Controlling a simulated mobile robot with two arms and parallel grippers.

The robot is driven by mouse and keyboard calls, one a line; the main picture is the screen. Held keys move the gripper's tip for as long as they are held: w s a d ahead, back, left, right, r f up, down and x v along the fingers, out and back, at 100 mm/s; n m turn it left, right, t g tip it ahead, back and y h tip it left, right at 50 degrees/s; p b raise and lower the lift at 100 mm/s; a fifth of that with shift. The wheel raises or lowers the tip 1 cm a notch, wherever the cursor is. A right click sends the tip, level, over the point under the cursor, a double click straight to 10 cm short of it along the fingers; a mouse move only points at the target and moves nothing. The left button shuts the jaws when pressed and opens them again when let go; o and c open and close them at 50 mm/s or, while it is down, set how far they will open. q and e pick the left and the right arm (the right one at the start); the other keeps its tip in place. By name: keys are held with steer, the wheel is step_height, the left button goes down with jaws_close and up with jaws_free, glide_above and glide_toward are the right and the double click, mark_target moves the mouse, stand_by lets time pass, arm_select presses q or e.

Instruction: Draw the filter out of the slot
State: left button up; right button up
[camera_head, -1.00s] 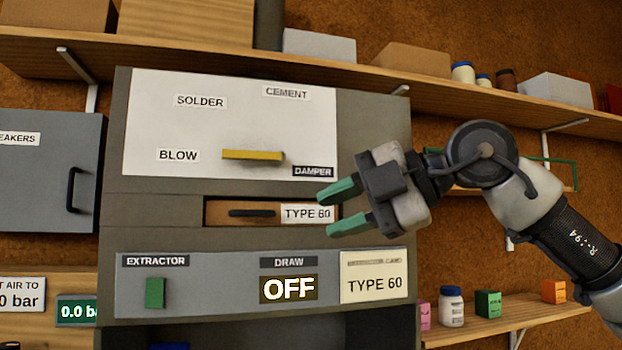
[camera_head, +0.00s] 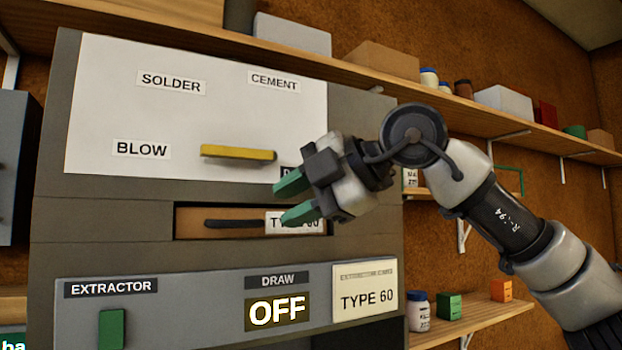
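The filter (camera_head: 190,223) is a brown-orange panel seated in a slot in the grey extractor cabinet (camera_head: 110,228). It has a dark bar handle (camera_head: 232,224) and a white label reading TYPE 60, which my gripper partly covers. My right gripper (camera_head: 286,200) is open, with two green fingertips pointing left, one above the other. It appears in front of the slot's right end, to the right of the handle, with nothing between the fingers. My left gripper is not in view.
Above the slot is a white panel (camera_head: 110,105) with a yellow damper lever (camera_head: 238,152). Below it are a green extractor switch (camera_head: 112,328), a DRAW display (camera_head: 277,311) reading OFF and a TYPE 60 card (camera_head: 365,298). Shelves with boxes and jars (camera_head: 418,312) lie right.

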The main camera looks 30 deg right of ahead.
mark_target(256, 222)
steer(key=p+x, duration=0.1)
steer(key=x, duration=0.5)
steer(key=shift+w+a+r, duration=0.1)
steer(key=shift+w+a, duration=0.1)
steer(key=shift+p, duration=0.3)
steer(key=shift+w+f, duration=0.1)
steer(key=shift+f, duration=0.1)
steer(key=shift+c, duration=0.3)
steer(key=shift+a, duration=0.15)
steer(key=c, duration=0.4)
jaws_close()
steer(key=shift+o, duration=0.7)
jaws_free()
jaws_close()
steer(key=shift+s+b, duration=0.35)
arm_select(q)
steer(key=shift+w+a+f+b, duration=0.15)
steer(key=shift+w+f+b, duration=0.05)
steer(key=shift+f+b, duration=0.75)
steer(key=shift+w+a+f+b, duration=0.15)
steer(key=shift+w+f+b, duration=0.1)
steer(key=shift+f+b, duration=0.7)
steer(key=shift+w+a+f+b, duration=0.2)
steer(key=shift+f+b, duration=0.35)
steer(key=shift+b, duration=0.7)
arm_select(e)
steer(key=s, duration=0.9)
steer(key=shift+s+d, duration=0.2)
steer(key=shift+s, duration=0.05)
